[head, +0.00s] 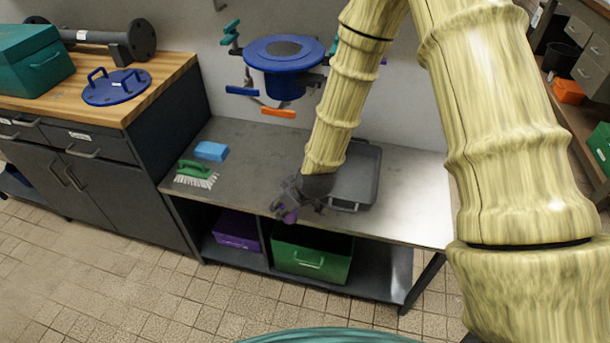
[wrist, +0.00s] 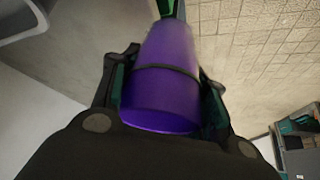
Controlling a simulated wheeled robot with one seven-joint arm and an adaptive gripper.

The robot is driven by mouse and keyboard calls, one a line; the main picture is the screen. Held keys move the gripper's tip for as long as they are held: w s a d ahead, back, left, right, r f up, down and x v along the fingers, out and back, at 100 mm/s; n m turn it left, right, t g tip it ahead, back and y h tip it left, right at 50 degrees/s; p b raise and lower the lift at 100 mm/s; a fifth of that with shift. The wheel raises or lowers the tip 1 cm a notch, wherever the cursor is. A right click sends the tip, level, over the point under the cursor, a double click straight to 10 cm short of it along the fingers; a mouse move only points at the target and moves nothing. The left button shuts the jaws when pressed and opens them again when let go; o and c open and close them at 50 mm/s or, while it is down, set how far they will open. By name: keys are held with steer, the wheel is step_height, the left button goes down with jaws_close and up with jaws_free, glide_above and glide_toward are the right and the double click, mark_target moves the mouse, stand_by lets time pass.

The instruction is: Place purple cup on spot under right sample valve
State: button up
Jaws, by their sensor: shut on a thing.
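The purple cup (wrist: 165,65) is held between the two fingers of my gripper (wrist: 163,90), with a dark band across it in the wrist view. My gripper is left of the grey tray. An orange handle (head: 278,113) and a blue handle (head: 242,90) sit below the blue flanged vessel (head: 284,82). My forearm hides part of the area right of the vessel. I cannot make out a marked spot.
A green brush (head: 195,172) and blue sponge (head: 211,151) lie at the left. Purple (head: 235,230) and green (head: 310,262) bins stand on the lower shelf. The bench's right part is clear.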

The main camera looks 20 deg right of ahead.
steer(key=shift+w+r, duration=0.25)
steer(key=shift+w, duration=0.5)
glide_toward(296, 172)
steer(key=shift+w+a+f+p, duration=0.15)
steer(key=shift+w+a, duration=0.1)
steer(key=shift+w, duration=0.3)
steer(key=shift+w+a+f+p, duration=0.15)
steer(key=shift+w+a, duration=0.1)
steer(key=shift+w, duration=0.35)
steer(key=shift+f, duration=1.7)
steer(key=shift+f, duration=0.1)
steer(key=o, duration=0.9)
